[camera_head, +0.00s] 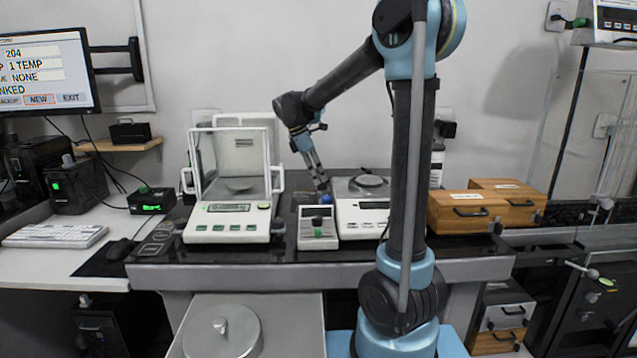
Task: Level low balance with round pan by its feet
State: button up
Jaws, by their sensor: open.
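The low balance (350,225) with the round pan (369,181) stands on the dark tabletop at the centre of the view. It is white with a dark display on its front, and my arm hides its right part. My gripper (323,191) points down at the balance's left side, near its rear left edge. It is open. A small blue round part (325,199) shows right at the fingertips; I cannot tell whether they touch it, or whether it is one of the balance's feet. No other feet can be made out.
A balance with a glass draft shield (229,221) stands to the left. A small white box with a green part (317,239) sits in front of my gripper, close against the low balance. Wooden boxes (467,226) stand to the right. A monitor (45,75) is at far left.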

aim_at(322, 183)
jog(key=shift+x, duration=1.5)
jog(key=c, duration=1.1)
jog(key=shift+o, duration=0.2)
jog(key=shift+w+m+g, duration=0.1)
jog(key=shift+m+g, duration=0.3)
jog(key=shift+m, duration=0.8)
jog(key=o, duration=1.1)
jog(key=shift+c, duration=0.2)
jog(key=shift+r, duration=0.1)
jog(key=v, duration=1.1)
jog(key=shift+a+r, duration=0.2)
jog(key=shift+r, duration=0.15)
